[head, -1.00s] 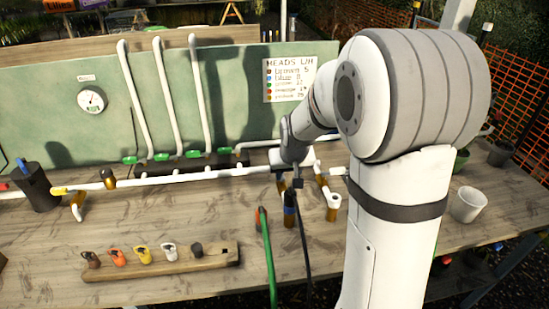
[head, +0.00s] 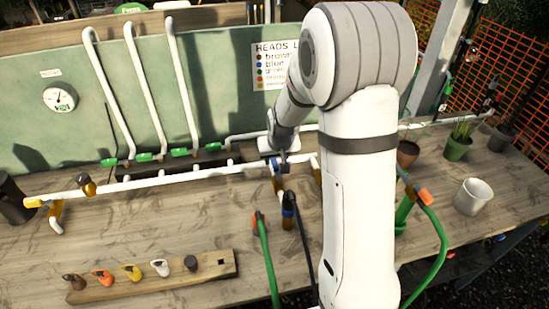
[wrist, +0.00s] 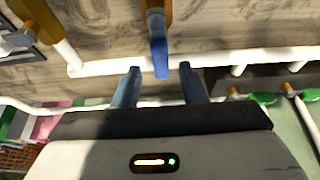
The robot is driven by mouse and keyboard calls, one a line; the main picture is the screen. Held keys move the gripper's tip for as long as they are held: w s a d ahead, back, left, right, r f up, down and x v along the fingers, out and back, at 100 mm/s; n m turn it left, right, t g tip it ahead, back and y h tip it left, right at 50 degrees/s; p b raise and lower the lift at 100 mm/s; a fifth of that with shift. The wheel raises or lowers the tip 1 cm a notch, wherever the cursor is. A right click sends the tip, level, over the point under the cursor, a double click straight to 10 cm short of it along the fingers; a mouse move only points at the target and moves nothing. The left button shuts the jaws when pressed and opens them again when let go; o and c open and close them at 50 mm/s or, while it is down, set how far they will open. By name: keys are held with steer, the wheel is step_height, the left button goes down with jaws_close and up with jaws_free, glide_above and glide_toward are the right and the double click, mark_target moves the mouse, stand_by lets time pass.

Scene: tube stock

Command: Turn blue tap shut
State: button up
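The blue tap's lever (wrist: 160,58) hangs from a brown fitting (wrist: 153,6) at the white pipe (wrist: 105,69). In the wrist view my gripper (wrist: 159,70) is open, with one finger on each side of the lever's tip. Gaps show on both sides, so neither finger appears to touch it. In the head view my gripper (head: 281,164) is at the pipe, and a little blue shows beside it. My arm and gripper hide most of the tap there.
A black hose with a blue collar (head: 288,204) and a green hose (head: 264,250) stand in front of the pipe. Several green taps (head: 145,157) lie behind it. A wooden rack (head: 215,268) holds coloured clips. A white pot (head: 473,196) stands at right.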

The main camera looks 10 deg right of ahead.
steer(key=shift+x, duration=0.85)
steer(key=shift+a, duration=0.1)
jaws_close()
